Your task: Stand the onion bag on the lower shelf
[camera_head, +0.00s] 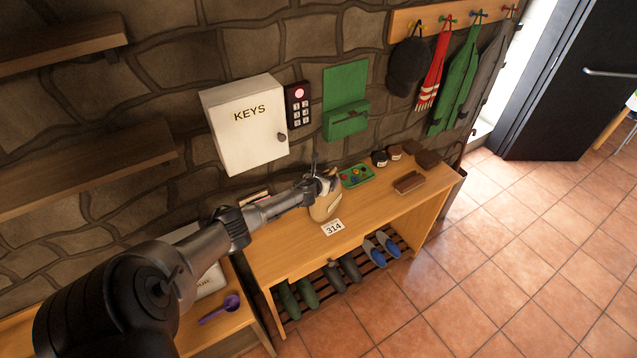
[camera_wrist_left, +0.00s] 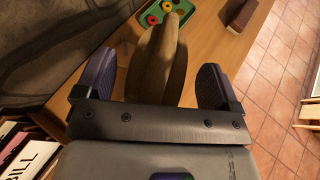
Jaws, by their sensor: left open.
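A tan, bag-like object (camera_head: 325,208), which I take to be the onion bag, stands on the wooden bench top behind a card marked 314. In the left wrist view the tan object (camera_wrist_left: 160,58) lies between the two fingers, with gaps on both sides. My left gripper (camera_head: 325,186) is open at its top; the gripper hides part of it. It also shows in the left wrist view (camera_wrist_left: 155,82). The lower wall shelf (camera_head: 75,178) is at the left and looks empty; the upper shelf (camera_head: 60,42) is above it. My right gripper is not in view.
The white key cabinet (camera_head: 245,125) juts from the wall behind the arm. A green tray (camera_head: 356,176) and a brown brush (camera_head: 408,183) lie right of the bag. A purple scoop (camera_head: 220,308) lies at lower left. Footwear stands on the rack below the bench.

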